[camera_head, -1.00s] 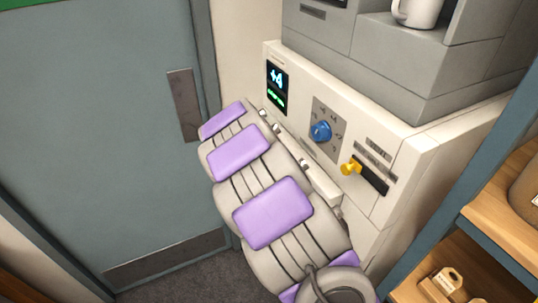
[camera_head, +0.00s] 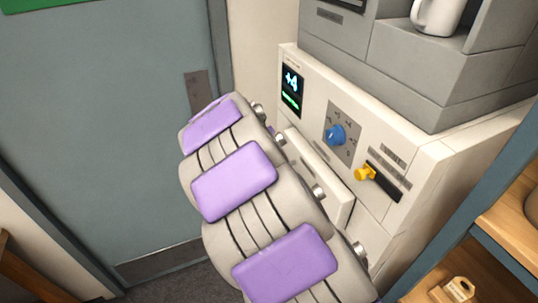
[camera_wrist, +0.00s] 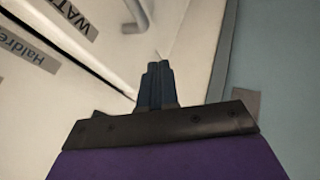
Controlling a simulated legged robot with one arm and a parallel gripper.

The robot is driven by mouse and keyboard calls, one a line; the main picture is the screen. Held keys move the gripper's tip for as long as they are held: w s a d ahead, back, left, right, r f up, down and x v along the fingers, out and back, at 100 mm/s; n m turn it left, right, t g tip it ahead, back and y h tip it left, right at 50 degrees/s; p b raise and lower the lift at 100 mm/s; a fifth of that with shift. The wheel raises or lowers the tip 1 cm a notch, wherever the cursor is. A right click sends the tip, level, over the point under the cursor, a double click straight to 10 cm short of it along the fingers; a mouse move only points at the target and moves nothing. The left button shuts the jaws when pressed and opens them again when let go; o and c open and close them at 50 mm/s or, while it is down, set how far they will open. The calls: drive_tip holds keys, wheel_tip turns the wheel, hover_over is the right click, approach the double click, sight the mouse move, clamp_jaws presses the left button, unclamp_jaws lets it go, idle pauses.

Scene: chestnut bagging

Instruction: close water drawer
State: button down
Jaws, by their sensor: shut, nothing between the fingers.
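The white machine (camera_head: 385,140) stands in the corner. A pale drawer front (camera_head: 318,180) shows below its control panel, partly hidden behind my arm; I cannot tell how far out it stands. In the wrist view, a label reading "WAT" (camera_wrist: 76,18), cut off by the frame, is at the upper left. A grey bar handle (camera_wrist: 138,12) is near it at the top. My gripper (camera_wrist: 158,72) is shut and empty, its fingertips just below the handle in the picture; contact cannot be told. In the head view my gripper is hidden behind my arm.
The control panel has a lit display (camera_head: 291,90), a blue knob (camera_head: 335,135) and a yellow lever (camera_head: 366,174). A white mug (camera_head: 436,16) sits on the grey unit above. A closed grey-blue door (camera_head: 90,130) is at left, and a wooden shelf (camera_head: 510,225) at right.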

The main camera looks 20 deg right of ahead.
drive_tip(key=s+a+f+n+g+h, duration=0.1)
drive_tip(key=s+a+n+g+h, duration=0.3)
drive_tip(key=n, duration=0.6)
drive_tip(key=a+n+g+h, duration=0.1)
drive_tip(key=a+n+h, duration=0.2)
drive_tip(key=a+n, duration=0.45)
drive_tip(key=d+f+n+b, duration=0.1)
drive_tip(key=d+f, duration=0.1)
drive_tip(key=d, duration=0.4)
drive_tip(key=d+f+n+b, duration=0.1)
drive_tip(key=d+f, duration=0.2)
drive_tip(key=d, duration=0.3)
drive_tip(key=shift+d+f+b, duration=0.3)
drive_tip(key=shift+f+b, duration=0.05)
drive_tip(key=shift+b, duration=0.05)
drive_tip(key=shift+s+a, duration=0.1)
drive_tip(key=shift+a, duration=0.15)
